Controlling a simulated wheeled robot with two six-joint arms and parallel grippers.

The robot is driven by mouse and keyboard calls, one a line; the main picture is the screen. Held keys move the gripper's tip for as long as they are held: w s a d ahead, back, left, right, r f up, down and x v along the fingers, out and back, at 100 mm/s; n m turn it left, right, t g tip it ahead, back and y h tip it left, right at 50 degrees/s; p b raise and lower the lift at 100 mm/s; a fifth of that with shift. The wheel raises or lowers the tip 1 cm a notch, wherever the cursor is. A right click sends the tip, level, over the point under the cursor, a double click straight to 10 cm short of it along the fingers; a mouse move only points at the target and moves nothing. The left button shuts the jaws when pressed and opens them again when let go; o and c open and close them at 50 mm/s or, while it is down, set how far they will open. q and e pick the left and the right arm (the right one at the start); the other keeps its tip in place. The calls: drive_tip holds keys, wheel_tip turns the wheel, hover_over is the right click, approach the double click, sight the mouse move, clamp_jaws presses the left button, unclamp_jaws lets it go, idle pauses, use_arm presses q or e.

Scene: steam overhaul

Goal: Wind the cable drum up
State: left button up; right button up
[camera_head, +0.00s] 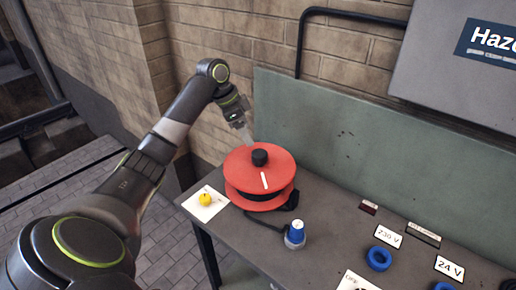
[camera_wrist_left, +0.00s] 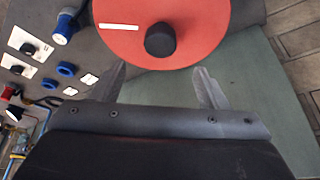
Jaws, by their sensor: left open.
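The cable drum (camera_head: 247,165) is a red reel with a black knob (camera_head: 260,157) on its top disc and a white mark beside the knob. It sits on the grey bench, with dark cable between its discs. A cable runs from it to a blue and white plug (camera_head: 295,234) standing in front. My left gripper (camera_head: 246,136) is behind the drum, near its far rim, open and empty. In the left wrist view the red disc (camera_wrist_left: 110,30) and black knob (camera_wrist_left: 161,41) lie beyond the spread fingers (camera_wrist_left: 158,88). My right gripper is out of view.
A yellow object (camera_head: 205,199) sits on a white card left of the drum. Blue rings (camera_head: 379,258) and labels for 230 V and 24 V lie to the right. A green back panel (camera_head: 330,125) and brick wall stand behind the bench. The bench middle is mostly clear.

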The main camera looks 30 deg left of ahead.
sight(258, 153)
use_arm(q)
drive_tip(key=p+x, duration=0.1)
drive_tip(key=x, duration=0.4)
drive_tip(key=shift+w+d+f, duration=0.1)
drive_tip(key=shift+f, duration=0.2)
drive_tip(key=x, duration=0.3)
drive_tip(key=shift+w+f+p, duration=0.1)
drive_tip(key=shift+p, duration=0.25)
drive_tip(key=shift+w+d+f, duration=0.1)
drive_tip(key=shift+f, duration=0.25)
drive_tip(key=c, duration=1.4)
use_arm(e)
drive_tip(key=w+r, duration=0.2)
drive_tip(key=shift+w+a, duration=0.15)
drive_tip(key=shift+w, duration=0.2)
